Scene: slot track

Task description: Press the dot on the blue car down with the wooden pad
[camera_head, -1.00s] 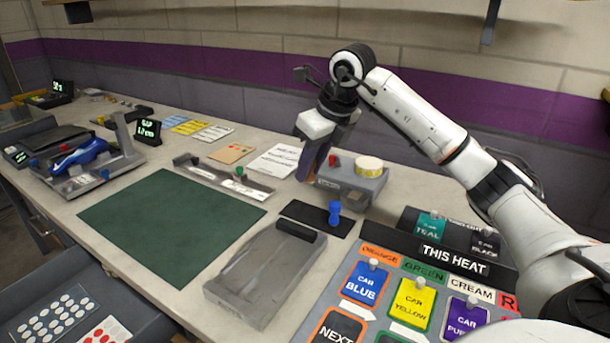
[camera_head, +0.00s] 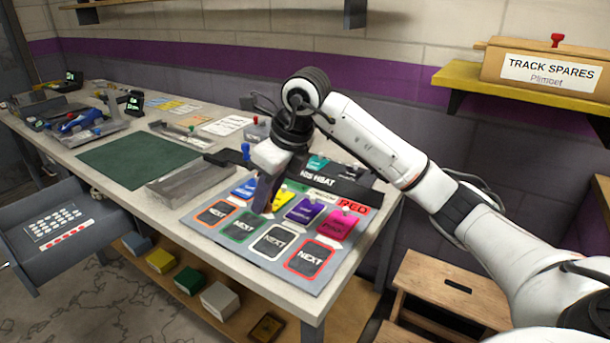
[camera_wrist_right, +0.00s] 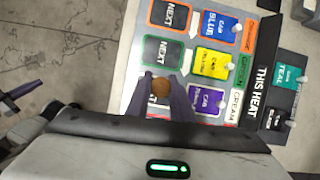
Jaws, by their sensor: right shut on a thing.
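The blue car (camera_head: 80,121) sits on a grey stand (camera_head: 98,134) at the far left of the bench in the head view; it is small there, and I cannot make out a dot on it. My right gripper (camera_head: 263,198) points down over the card board at the right of the bench. In the right wrist view the right gripper (camera_wrist_right: 164,98) is shut on a round brown wooden piece, the wooden pad (camera_wrist_right: 161,86), seen from its end. The car is far to the left of this gripper.
The card board (camera_head: 215,262) holds NEXT cards and coloured car cards with pegs. An open drawer (camera_head: 75,250) juts from the bench front.

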